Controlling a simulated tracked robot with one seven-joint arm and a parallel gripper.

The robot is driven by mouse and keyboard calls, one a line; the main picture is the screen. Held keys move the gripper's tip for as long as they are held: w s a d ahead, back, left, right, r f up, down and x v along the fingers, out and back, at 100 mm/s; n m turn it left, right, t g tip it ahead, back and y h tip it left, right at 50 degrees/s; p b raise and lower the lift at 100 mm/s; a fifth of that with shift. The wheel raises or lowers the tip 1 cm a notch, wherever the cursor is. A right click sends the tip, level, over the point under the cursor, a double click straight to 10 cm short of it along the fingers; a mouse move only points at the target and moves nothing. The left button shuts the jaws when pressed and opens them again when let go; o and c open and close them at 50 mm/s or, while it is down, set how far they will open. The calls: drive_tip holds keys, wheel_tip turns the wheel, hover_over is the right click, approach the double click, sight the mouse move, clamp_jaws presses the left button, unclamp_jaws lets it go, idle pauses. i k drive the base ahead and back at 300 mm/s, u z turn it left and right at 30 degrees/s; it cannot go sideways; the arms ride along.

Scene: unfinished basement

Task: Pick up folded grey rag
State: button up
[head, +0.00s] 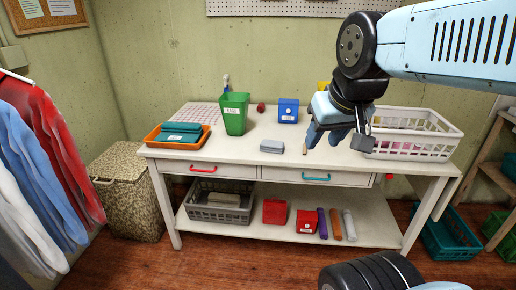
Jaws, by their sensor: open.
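The folded grey rag (272,147) lies flat on the white table's top (250,164), near the front edge and about the middle. My gripper (335,140) hangs above the table to the right of the rag, pointing down. It is apart from the rag, with its fingers open. A small tan item (305,149) shows just left of the fingers; I cannot tell what it is.
A green bin (235,113) and blue box (288,110) stand behind the rag. An orange tray (158,138) with teal cloths is at the left. A white basket (448,131) stands right, close to my gripper. Bare tabletop surrounds the rag.

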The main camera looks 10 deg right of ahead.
sight(267, 146)
drive_tip(key=z, duration=0.15)
drive_tip(key=i, duration=0.95)
drive_tip(key=u, duration=0.1)
